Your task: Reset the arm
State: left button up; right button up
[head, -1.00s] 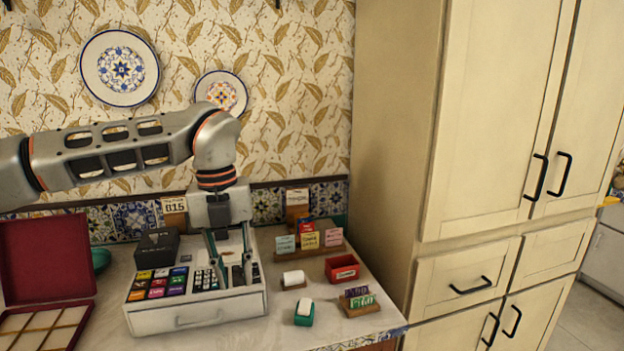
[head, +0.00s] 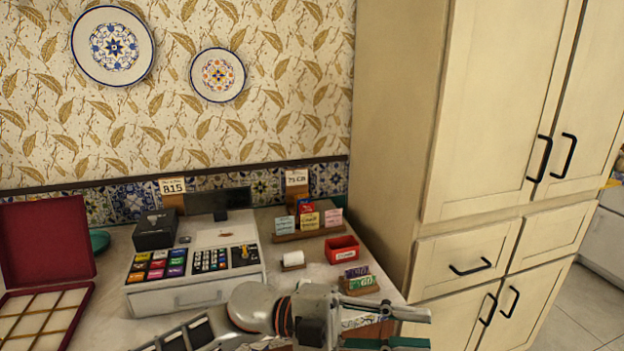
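My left gripper (head: 424,330) is low in the head view, at the counter's front edge near the cabinet. Its two fingers point right and stand apart, with nothing visible between them. My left arm comes in along the bottom edge, in front of the cash register (head: 188,298). The register is grey-white, with coloured keys and a closed drawer front. My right gripper is not in view.
A red box (head: 342,255), a card rack (head: 308,232), a paper roll (head: 293,259) and a small card holder (head: 358,283) stand right of the register. An open red compartment case (head: 45,245) is at left. The tall cabinet (head: 395,130) bounds the right side.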

pick_arm(q)
jog(key=w+a+f+n+t, duration=0.5)
jog(key=w+a+n+t, duration=0.35)
jog(key=n+t, duration=0.8)
jog(key=w+a+f+n+t+y, duration=0.2)
jog(key=a+f+n+t+y, duration=0.3)
jog(key=a+f+n+y, duration=0.55)
jog(key=s+a+f+n+g+y, duration=0.1)
jog(key=s+a+f+y, duration=0.1)
jog(key=s+a+f, duration=0.3)
jog(key=s+a+f+n+g+y, duration=0.1)
jog(key=s+a+f, duration=0.4)
jog(key=f, duration=0.7)
jog(key=s+a+f+n+g+y, duration=0.1)
jog(key=s+a+f+g+y, duration=0.1)
jog(key=s+a+f, duration=0.3)
notch_tip(320, 180, down, 4)
jog(key=shift+s+g+y, duration=0.35)
jog(key=shift+s+g, duration=0.3)
jog(key=shift+s, duration=0.1)
